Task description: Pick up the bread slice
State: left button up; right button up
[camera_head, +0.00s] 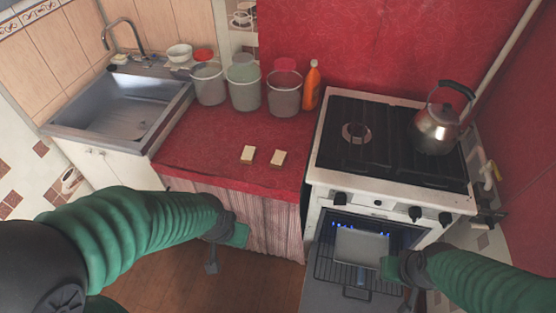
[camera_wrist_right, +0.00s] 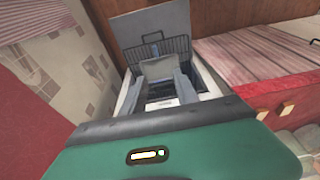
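Two small pale blocks with brown edges, which look like bread slices, lie on the red counter: a left one (camera_head: 247,154) and a right one (camera_head: 278,158). They also show at the right edge of the right wrist view (camera_wrist_right: 287,110). My left gripper (camera_head: 222,254) hangs in front of the counter's curtain, below and apart from the slices; its finger gap is unclear. My right gripper (camera_head: 394,275) is at the open oven, beside a grey tray (camera_head: 361,248). In the right wrist view its fingers (camera_wrist_right: 161,88) are apart, with the tray beyond them.
The stove (camera_head: 390,150) carries a kettle (camera_head: 437,125). The oven door (camera_head: 345,293) is down and blue flames burn inside. Several buckets (camera_head: 244,92) and an orange bottle (camera_head: 312,86) stand behind the slices. A sink (camera_head: 125,108) is at left. The counter around the slices is clear.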

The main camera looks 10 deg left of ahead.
aim_at(279, 158)
jog(key=i+j+u, duration=0.35)
jog(key=i, duration=0.35)
jog(key=i+j+u, duration=0.2)
jog(key=i, duration=0.2)
